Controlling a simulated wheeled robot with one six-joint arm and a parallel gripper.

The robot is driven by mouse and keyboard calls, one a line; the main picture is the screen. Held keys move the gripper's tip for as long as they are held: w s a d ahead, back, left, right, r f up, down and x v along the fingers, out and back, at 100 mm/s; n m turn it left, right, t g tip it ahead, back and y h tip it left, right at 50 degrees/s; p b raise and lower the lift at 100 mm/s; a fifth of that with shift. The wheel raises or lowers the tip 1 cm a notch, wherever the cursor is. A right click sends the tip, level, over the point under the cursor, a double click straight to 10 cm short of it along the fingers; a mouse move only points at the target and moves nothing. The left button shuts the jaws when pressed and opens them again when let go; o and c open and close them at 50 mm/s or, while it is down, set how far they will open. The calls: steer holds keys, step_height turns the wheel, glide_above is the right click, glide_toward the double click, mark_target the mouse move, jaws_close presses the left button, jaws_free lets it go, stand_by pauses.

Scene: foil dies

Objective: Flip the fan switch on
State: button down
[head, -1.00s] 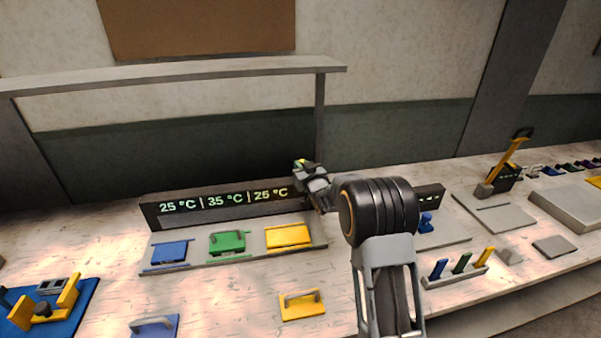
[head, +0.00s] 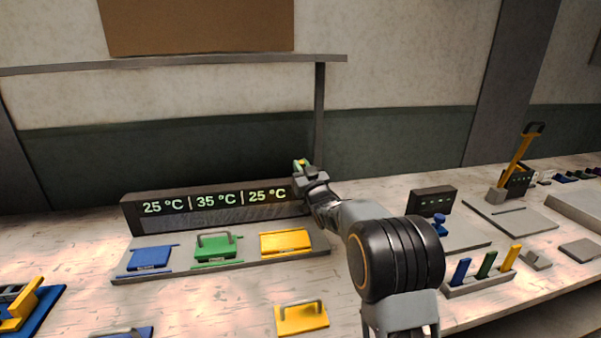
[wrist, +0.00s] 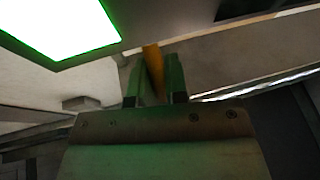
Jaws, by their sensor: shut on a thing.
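My gripper (head: 302,166) is at the upper right end of the dark temperature display, by the shelf post. In the wrist view its two green fingers (wrist: 156,85) are shut on a narrow yellow piece (wrist: 153,62). Which part this yellow piece belongs to is hidden. In the head view only a small bit of yellow and green shows at the fingertips. I cannot make out a fan switch with certainty in either view.
The display (head: 215,208) stands behind a grey base with blue, green and yellow (head: 285,242) handled plates. A loose yellow handled plate (head: 301,318) lies in front. A dark box (head: 433,201) and a rack of coloured pegs (head: 485,277) are right of my arm. A shelf post (head: 320,110) rises close by.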

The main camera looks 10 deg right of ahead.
steer(key=c, duration=1.1)
jaws_free()
steer(key=shift+c, duration=0.2)
steer(key=b+v, duration=0.2)
steer(key=v, duration=1.2)
steer(key=shift+b, duration=0.3)
steer(key=shift+r, duration=0.15)
steer(key=s+a+m+g+h+p, duration=0.1)
steer(key=s+g+h+p, duration=0.1)
steer(key=s+g+p, duration=0.3)
steer(key=s+a+f+m+g+h+p, duration=0.1)
steer(key=s+g+p, duration=0.5)
steer(key=s+g, duration=0.7)
steer(key=s+a+m+h, duration=0.1)
steer(key=s, duration=0.7)
steer(key=shift+f+h, duration=0.25)
steer(key=shift+h, duration=0.05)
